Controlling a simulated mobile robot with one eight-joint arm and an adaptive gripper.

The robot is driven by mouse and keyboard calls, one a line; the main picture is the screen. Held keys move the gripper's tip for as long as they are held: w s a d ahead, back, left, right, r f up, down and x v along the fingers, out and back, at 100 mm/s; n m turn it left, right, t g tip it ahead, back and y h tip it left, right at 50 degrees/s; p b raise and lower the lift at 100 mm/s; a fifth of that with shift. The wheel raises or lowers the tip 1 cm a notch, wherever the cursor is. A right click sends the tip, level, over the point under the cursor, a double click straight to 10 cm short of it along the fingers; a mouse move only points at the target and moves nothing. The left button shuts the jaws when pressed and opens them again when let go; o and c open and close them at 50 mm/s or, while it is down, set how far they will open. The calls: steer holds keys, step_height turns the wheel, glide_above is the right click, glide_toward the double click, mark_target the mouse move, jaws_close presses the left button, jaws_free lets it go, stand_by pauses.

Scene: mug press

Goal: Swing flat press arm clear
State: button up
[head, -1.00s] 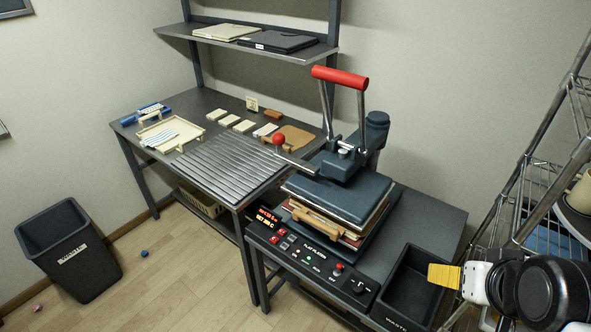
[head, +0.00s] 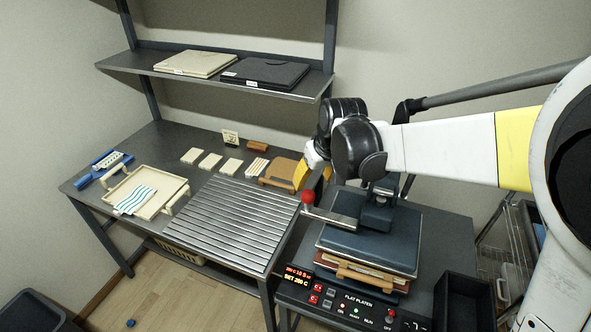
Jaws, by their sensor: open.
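The flat press stands on the dark bench with its dark blue upper platen (head: 368,243) over a stack of boards with a wooden-handled piece (head: 372,276). A side lever with a red ball knob (head: 308,197) sticks out to the left of the press head (head: 378,212). The red-grip top handle is hidden behind my arm.
The control panel (head: 350,305) is lit in front of the press, with a black bin (head: 462,300) at its right. At left are a ribbed rack (head: 240,222), a cream tray (head: 178,203) and several small blocks. A shelf (head: 215,79) holding two flat cases spans the back.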

mark_target(309, 194)
steer(key=b+x, duration=0.2)
steer(key=x, duration=0.8)
steer(key=shift+d+f, duration=0.1)
steer(key=shift+d, duration=0.05)
steer(key=shift+s, duration=0.1)
jaws_close()
